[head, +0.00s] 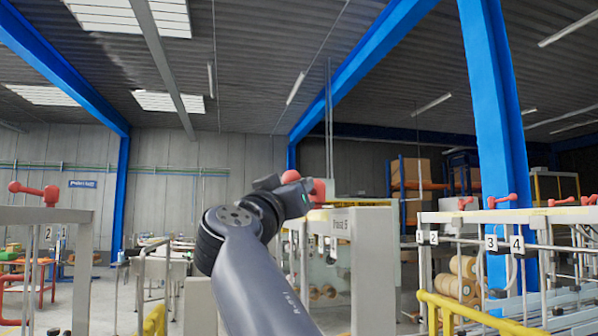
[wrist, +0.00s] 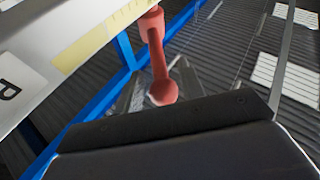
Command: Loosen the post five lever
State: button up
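In the wrist view the red lever (wrist: 160,60) runs from a hub at the top down to a round knob. The knob lies close to the front edge of my dark gripper (wrist: 170,110); I cannot tell whether they touch. In the head view my gripper (head: 298,192) is at the lever, partly covering it. Its finger gap does not show clearly.
Another red lever (head: 35,192) stands on a post at the left, marked 2. More red levers (head: 502,201) top the numbered frame at the right. A yellow rail (head: 470,312) runs low in front of that frame. The wrist view shows a yellow scale strip (wrist: 95,45).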

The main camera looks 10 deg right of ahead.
jog(key=shift+p+x, duration=0.65)
jog(key=shift+x, duration=1.05)
jog(key=shift+c, duration=0.5)
grip_shut()
jog(key=shift+s+d, duration=0.1)
